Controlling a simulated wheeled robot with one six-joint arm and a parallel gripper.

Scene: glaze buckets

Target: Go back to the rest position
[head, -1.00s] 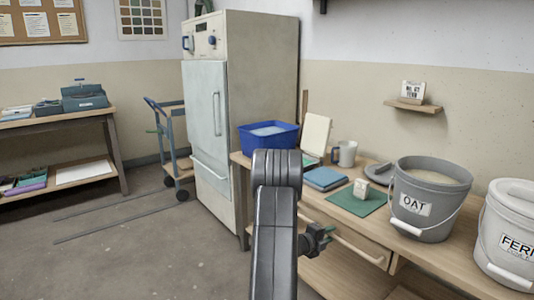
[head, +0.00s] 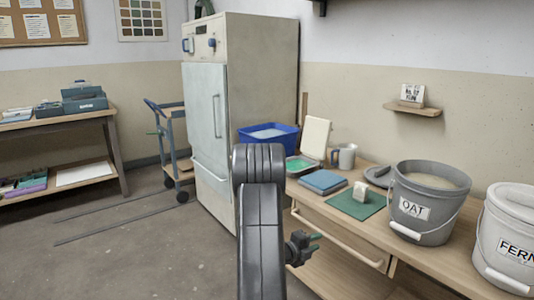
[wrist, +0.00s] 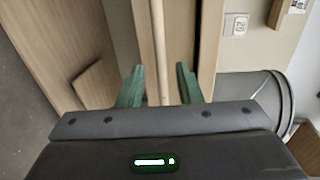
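My gripper (head: 308,247) is in front of the bench, below its top edge and near the drawer front. In the wrist view my gripper (wrist: 158,88) shows two green fingers spread apart, with nothing held between them. A pale bar shows beyond the gap between the fingers. My dark arm rises through the middle of the head view and hides part of the bench's left end.
The wooden bench (head: 318,203) holds a grey OAT bucket (head: 408,225), a white FERN bucket (head: 500,270), a green mat (head: 345,206), a blue book (head: 322,182), a mug (head: 343,156) and a blue tub (head: 285,145). Open floor (head: 130,255) lies to the left.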

